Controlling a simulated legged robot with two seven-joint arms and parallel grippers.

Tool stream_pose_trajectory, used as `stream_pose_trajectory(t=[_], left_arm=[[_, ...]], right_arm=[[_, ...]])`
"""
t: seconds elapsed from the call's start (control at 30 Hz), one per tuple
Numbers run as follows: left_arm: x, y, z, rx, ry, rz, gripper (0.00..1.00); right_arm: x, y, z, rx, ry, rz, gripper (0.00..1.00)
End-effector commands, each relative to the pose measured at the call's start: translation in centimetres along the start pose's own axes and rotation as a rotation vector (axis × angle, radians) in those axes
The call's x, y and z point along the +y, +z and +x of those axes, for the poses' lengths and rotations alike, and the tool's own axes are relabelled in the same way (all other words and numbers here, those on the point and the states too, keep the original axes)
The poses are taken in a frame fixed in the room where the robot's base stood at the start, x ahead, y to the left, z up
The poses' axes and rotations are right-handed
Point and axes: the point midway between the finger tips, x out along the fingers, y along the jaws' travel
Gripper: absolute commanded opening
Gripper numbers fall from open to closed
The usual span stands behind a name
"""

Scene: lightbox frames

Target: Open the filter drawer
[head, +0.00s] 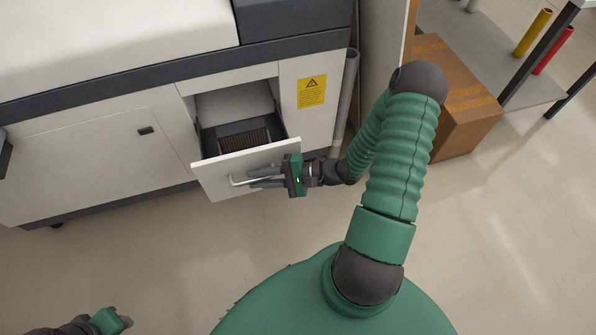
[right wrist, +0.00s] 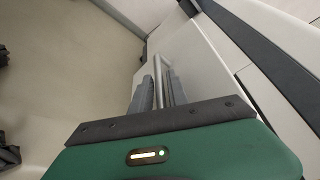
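The filter drawer (head: 226,179) stands pulled out from the white machine, its front panel well forward of the opening. A dark ribbed filter (head: 248,138) shows inside it. The drawer's metal bar handle (head: 236,182) is on the front panel. My right gripper (head: 265,177) is at the handle, its grey fingers closed along the bar. In the right wrist view the fingers (right wrist: 158,88) lie against the handle (right wrist: 176,86), partly hiding each other. My left gripper (head: 118,321) is low at the left, away from the drawer; its fingers are too unclear to read.
The white machine (head: 90,165) fills the left, with a closed panel beside the drawer and a yellow warning label (head: 312,92) to its right. A cardboard box (head: 455,95) and a grey shelf (head: 485,65) stand at the right. The floor (head: 510,220) is clear in front.

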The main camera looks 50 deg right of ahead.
Motion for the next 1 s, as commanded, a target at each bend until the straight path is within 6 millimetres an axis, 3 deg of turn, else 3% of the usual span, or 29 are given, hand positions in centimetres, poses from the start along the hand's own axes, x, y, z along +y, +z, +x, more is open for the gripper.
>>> stream_pose_trajectory(t=[0.3, 0.5, 0.67, 1.0], left_arm=[[0.0, -0.7, -2.9, 0.000, 0.000, 0.000, 0.36], [0.0, -0.9, -3.9, 0.000, 0.000, 0.000, 0.36], [0.0, -1.0, -4.0, 0.000, 0.000, 0.000, 0.36], [0.0, -0.9, -4.0, 0.000, 0.000, 0.000, 0.36]], right_arm=[[-0.5, 0.2, -9.0, 0.005, -0.002, 0.000, 0.20], [-0.2, 0.2, -13.7, 0.001, 0.000, 0.001, 0.20], [-0.1, 0.2, -15.2, -0.002, 0.000, 0.001, 0.20], [0.0, 0.2, -15.3, -0.003, 0.000, 0.001, 0.20]])
